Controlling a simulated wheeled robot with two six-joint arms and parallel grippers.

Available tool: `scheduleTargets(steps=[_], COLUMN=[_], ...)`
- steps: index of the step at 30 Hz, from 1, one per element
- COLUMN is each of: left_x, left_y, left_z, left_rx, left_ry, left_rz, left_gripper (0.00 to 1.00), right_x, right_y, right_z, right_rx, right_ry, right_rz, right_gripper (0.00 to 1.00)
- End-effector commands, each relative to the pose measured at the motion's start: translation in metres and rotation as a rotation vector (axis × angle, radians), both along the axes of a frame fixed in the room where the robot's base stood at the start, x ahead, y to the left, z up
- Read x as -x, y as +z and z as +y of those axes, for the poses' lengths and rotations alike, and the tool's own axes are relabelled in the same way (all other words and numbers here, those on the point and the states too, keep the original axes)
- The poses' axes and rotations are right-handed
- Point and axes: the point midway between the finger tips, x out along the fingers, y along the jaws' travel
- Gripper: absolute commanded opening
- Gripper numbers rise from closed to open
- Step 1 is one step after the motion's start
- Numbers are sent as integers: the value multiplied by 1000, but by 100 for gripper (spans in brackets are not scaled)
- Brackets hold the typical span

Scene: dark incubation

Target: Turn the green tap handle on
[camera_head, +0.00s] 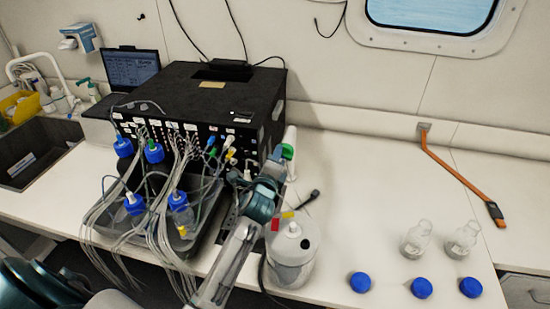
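A small bright green part (288,152), which looks like the tap handle, sits at a slim white upright piece (292,138) by the right front corner of the black box.
A black box (205,88) with many tubes stands behind a dark tray (205,215) of blue-capped bottles. A white jug (290,262) stands in front. Two clear bottles (416,238) and several blue caps (421,288) are at right. The counter's middle right (350,190) is clear.

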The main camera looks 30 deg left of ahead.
Motion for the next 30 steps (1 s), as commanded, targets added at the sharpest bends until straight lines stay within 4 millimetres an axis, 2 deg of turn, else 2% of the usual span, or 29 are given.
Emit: scheduleTargets(steps=[5,12,18,23,30], left_x=[15,62,93,104,106], left_y=[-4,-5,-3,-1,0], left_z=[-4,-15,-22,-25,-25], left_rx=[1,3,1,1,0], left_ry=[-1,-1,0,0,0], left_rz=[1,1,1,1,0], left_gripper=[34,34,34,34,34], right_x=[0,0,0,0,0], right_y=[-7,-24,-33,-35,-34], right_z=[2,3,2,2,2], right_rx=[-2,-3,-3,-3,-2], right_ry=[-1,-1,-1,-1,-1], right_rz=[0,0,0,0,0], right_gripper=[36,36,36,36,36])
